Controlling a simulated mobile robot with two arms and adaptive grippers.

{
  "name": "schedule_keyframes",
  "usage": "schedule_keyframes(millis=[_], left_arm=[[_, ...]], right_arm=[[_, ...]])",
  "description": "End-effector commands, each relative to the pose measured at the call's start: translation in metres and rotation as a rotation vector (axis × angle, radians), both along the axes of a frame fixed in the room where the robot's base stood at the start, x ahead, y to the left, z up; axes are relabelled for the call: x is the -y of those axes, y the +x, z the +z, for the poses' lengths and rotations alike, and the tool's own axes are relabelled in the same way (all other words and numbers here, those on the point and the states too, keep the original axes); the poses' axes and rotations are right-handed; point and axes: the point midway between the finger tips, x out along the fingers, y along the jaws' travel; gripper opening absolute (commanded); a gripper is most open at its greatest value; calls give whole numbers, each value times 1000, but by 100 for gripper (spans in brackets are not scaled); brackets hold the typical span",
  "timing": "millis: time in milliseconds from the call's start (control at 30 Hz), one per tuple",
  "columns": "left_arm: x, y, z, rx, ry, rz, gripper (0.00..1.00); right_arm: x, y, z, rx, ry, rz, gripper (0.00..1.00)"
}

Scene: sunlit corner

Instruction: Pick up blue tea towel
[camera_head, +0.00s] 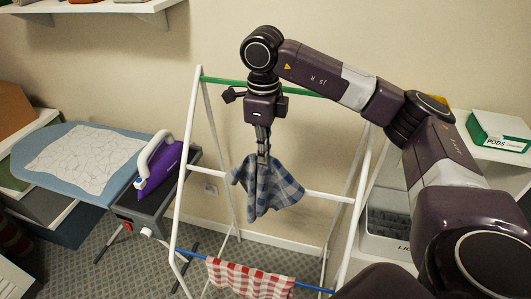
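The blue tea towel (268,188) is a blue and white checked cloth. It hangs bunched from the fingertips of my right gripper (263,153), with its lower corners pointing down. The gripper points downward and is shut on the top of the cloth. The towel is in front of the white drying rack (207,130), below its green top bar and near a white crossbar. I cannot tell whether it touches the rack. My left gripper is not in view.
A red and white checked towel (250,279) hangs on the rack's lower blue bar. At left stands an ironing board (60,192) with a purple iron (160,168). At right, a white shelf holds a green and white box (497,131), with a bin (388,222) below.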

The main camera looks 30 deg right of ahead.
Motion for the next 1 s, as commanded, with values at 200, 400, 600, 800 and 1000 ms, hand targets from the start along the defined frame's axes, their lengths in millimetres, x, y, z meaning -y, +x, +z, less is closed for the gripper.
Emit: schedule_keyframes(millis=[200,400,600,800,1000], left_arm=[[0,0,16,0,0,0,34],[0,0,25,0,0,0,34],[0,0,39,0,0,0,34],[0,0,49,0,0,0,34],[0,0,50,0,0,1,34]], right_arm=[[-7,-6,24,-1,0,1,0],[-21,-17,40,2,1,4,0],[-46,-38,65,2,1,6,0],[-65,-55,82,0,1,3,0],[-75,-63,86,0,0,2,0]])
